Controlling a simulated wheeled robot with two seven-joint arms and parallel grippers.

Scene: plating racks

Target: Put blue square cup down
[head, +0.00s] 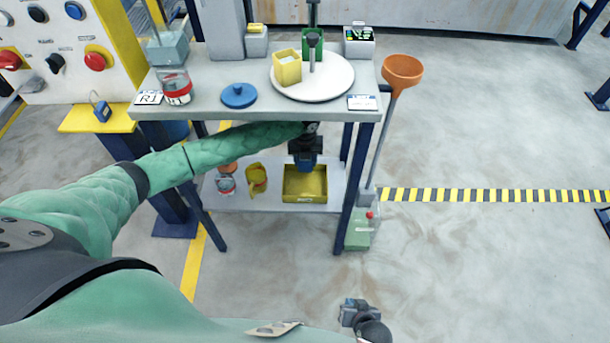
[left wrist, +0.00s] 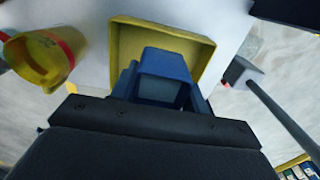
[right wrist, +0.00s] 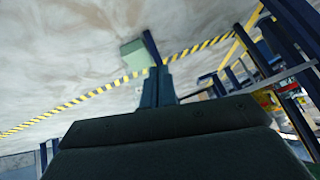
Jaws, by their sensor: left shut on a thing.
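The blue square cup (left wrist: 165,68) is held between the fingers of my left gripper (left wrist: 163,90), which is shut on it. In the head view the left gripper (head: 305,160) reaches under the tabletop, over the yellow square tray (head: 304,197) on the lower shelf. In the left wrist view the cup overlaps the near part of the tray (left wrist: 204,42); whether it touches the tray floor I cannot tell. My right gripper (head: 350,312) is far from the shelf, low in the head view; in the right wrist view its fingers (right wrist: 158,85) are together and empty.
A yellow cup (head: 257,178) and a red-and-clear jar (head: 226,183) stand left of the tray on the lower shelf (head: 240,200). The tabletop (head: 205,98) is close above my left forearm. An orange funnel on a pole (head: 402,72) stands at the right.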

